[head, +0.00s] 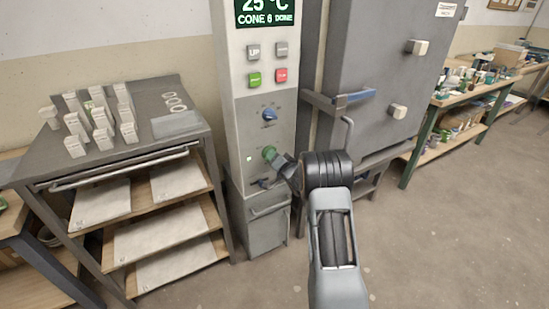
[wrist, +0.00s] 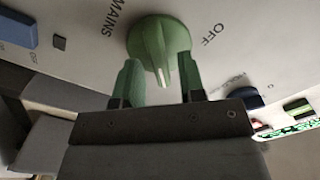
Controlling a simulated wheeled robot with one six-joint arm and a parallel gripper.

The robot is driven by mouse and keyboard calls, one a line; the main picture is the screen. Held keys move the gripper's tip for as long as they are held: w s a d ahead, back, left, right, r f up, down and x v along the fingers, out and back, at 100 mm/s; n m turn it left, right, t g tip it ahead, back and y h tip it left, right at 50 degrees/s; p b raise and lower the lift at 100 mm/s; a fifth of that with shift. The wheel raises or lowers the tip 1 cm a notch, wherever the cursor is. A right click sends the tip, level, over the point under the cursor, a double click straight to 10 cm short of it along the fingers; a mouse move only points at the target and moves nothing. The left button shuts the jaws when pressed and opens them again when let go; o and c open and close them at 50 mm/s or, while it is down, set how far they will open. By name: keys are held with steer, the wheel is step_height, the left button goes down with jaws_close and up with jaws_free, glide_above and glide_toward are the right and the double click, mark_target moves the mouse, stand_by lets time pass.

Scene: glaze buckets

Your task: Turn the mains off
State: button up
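The green mains knob (head: 269,153) is on the front of the tall grey control panel (head: 240,90). In the wrist view the knob (wrist: 152,38) is round with a raised grip bar and a white pointer mark, between the printed words MAINS and OFF. The pointer mark is turned towards my gripper, not at OFF. My gripper (head: 280,164) is at the knob. In the wrist view its two green fingers (wrist: 157,78) are apart, one on each side of the grip bar, with gaps showing. I cannot tell whether either touches the knob.
A blue knob (head: 269,115) and several push buttons sit above the green knob. A grey kiln (head: 385,70) with a handle stands to the right. A rack (head: 120,160) with white pieces stands left. The floor (head: 450,230) at right is clear.

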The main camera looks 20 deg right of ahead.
jaws_close()
steer(key=shift+b, duration=0.4)
steer(key=shift+a+n+b, duration=0.2)
steer(key=shift+n+b, duration=3.9)
steer(key=shift+n, duration=0.3)
steer(key=shift+a+n+b, duration=0.15)
steer(key=shift+n+b, duration=3.95)
steer(key=shift+n, duration=0.6)
steer(key=shift+o, duration=0.5)
jaws_free()
